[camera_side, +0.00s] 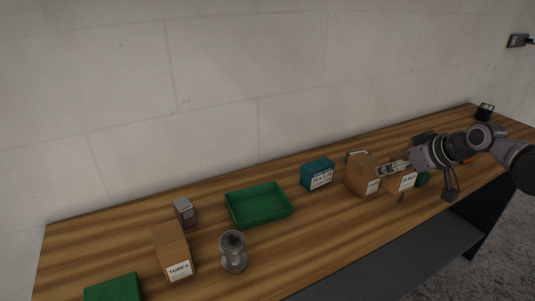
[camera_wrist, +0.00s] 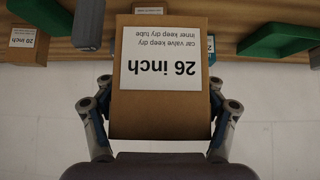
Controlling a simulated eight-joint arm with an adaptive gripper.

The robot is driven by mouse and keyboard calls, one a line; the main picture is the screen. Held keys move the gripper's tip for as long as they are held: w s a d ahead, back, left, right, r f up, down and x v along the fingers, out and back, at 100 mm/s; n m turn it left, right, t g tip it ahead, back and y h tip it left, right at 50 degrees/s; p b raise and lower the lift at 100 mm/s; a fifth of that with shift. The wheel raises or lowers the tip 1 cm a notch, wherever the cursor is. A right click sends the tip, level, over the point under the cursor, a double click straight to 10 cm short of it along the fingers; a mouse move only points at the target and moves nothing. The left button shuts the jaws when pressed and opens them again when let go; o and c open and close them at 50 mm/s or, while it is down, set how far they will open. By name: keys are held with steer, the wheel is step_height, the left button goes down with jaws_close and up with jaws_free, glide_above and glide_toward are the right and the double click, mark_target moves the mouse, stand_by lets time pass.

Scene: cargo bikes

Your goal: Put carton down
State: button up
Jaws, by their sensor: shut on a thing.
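My gripper (camera_wrist: 160,112) is shut on a brown carton (camera_wrist: 160,120) in the wrist view, with one finger at each side of it. The carton's white label reads "26 inch" and shows upside down. In the side view my gripper (camera_side: 393,168) is at the right part of the bench, beside a tall brown carton (camera_side: 358,172) and a smaller labelled carton (camera_side: 405,182). The side view does not clearly show which carton is held, or whether its underside touches the bench.
The wooden bench (camera_side: 315,222) also holds a teal box (camera_side: 317,173), a green tray (camera_side: 286,208), a grey metal cup (camera_side: 233,252), a small grey box (camera_side: 185,211) and a "TUBES" carton (camera_side: 172,250). Bare wood shows along the front middle.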

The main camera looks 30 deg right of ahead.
steer(key=n+y, duration=0.4)
steer(key=n, duration=0.1)
glide_above(252, 192)
steer(key=s+d, duration=0.1)
steer(key=s, duration=0.2)
steer(key=shift+g, duration=0.4)
step_height(252, 192, down, 5)
steer(key=shift+d+r, duration=0.15)
steer(key=shift+f, duration=2.05)
steer(key=shift+f, duration=0.6)
steer(key=o, duration=1.3)
steer(key=shift+o, duration=0.2)
steer(key=shift+r, duration=0.1)
